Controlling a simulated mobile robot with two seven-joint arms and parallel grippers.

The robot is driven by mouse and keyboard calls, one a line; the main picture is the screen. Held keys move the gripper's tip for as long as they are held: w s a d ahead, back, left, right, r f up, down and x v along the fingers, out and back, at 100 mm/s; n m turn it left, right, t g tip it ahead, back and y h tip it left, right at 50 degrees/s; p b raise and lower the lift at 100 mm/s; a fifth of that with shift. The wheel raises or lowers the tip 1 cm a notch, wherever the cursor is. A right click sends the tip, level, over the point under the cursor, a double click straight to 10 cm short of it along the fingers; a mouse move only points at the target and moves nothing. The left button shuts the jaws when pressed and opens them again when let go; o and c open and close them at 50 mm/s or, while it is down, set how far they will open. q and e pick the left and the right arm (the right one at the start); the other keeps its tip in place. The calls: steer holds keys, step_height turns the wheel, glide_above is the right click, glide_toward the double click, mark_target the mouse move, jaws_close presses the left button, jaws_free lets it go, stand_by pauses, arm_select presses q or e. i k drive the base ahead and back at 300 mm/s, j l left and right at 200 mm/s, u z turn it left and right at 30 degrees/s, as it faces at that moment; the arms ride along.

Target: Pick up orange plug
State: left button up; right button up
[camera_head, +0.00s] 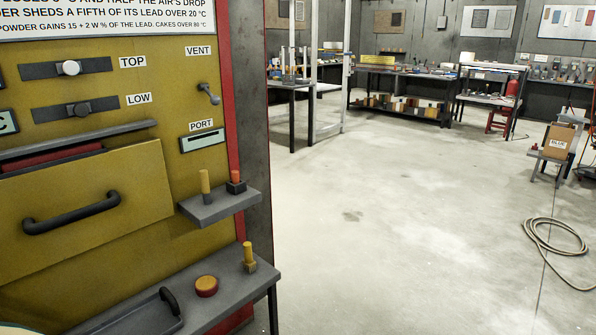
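A small grey shelf (205,213) sticks out from the yellow oven front. On its right part stands an orange-red plug (236,177), upright, with a dark square block (236,188) around its lower part. A tan-yellow peg (205,182) stands upright to its left, apart from it. A yellow-orange peg (248,252) with a square brass-coloured base stands on the lower grey ledge (228,302). Neither of my grippers shows in the head view.
A round orange-red knob-like piece (206,286) and a dark tray with a handle (150,312) are on the lower ledge. The oven's drawer front (120,190) has a black handle (72,213). Open floor (400,230) lies to the right, with a coiled hose (555,243).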

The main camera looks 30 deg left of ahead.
mark_target(236, 176)
steer(key=i+l+u, duration=0.15)
steer(key=i, duration=0.35)
steer(key=i+l+u, duration=0.1)
steer(key=i, duration=0.4)
steer(key=i+l+u, duration=0.15)
steer(key=i, duration=0.35)
steer(key=i+l+u, duration=0.15)
steer(key=u, duration=0.2)
steer(key=i+l+u, duration=0.6)
steer(key=u, duration=0.15)
